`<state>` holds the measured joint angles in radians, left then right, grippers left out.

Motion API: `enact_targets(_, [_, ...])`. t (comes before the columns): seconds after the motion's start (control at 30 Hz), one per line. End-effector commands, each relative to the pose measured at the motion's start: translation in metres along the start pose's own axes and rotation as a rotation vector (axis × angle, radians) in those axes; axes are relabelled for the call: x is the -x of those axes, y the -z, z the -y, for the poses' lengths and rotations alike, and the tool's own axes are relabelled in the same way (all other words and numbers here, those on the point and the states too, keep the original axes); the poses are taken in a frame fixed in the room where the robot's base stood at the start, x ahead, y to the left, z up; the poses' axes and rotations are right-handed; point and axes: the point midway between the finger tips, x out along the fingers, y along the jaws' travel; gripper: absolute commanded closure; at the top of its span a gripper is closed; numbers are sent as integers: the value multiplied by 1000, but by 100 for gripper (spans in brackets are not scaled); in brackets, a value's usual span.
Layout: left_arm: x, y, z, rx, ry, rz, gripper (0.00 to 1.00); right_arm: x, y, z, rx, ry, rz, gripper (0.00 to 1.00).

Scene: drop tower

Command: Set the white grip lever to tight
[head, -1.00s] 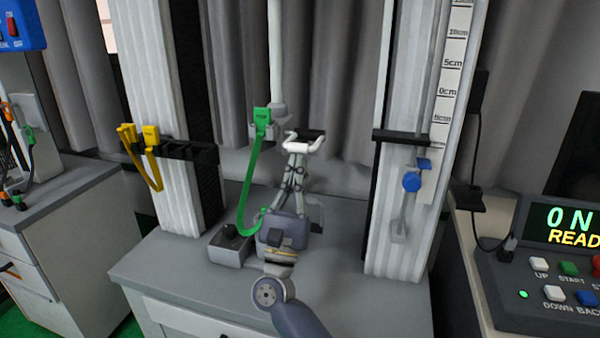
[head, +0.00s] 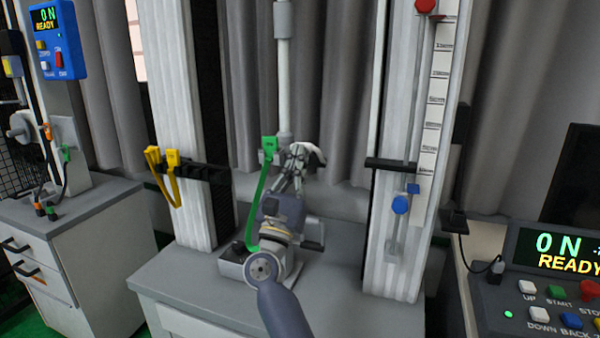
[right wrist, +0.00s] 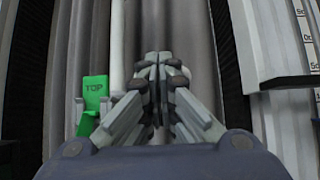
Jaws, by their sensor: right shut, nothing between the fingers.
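My right gripper (head: 300,152) is in front of the middle of the test frame, its fingers pointing up and away. Its fingers are together and empty; they also show closed in the right wrist view (right wrist: 158,65). A small white piece (head: 316,151) shows just right of the fingertips; it may be the white grip lever, but the fingers partly cover that spot. I cannot tell the lever's setting or whether the gripper touches it. The upper grip's pale rod (head: 284,85) hangs just left of the fingers. My left gripper is not in view.
A green strap with a TOP tag (head: 269,146) hangs close to the left of my gripper. White columns (head: 178,120) flank the workspace; the right one carries a blue knob (head: 400,204). A control console (head: 545,290) stands at right. A yellow strap (head: 170,180) hangs at left.

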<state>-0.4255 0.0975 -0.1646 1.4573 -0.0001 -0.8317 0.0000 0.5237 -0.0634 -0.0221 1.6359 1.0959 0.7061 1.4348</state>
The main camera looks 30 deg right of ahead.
Motion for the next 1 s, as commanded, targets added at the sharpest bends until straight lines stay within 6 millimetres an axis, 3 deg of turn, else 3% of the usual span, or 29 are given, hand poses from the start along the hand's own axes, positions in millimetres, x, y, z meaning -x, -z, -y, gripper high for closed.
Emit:
enact_targets(0.53, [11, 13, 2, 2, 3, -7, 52, -34, -18, 0, -5, 3, 14, 100])
enact_targets(1.0, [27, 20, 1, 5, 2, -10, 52, -58, -22, -1, -5, -2, 19, 100])
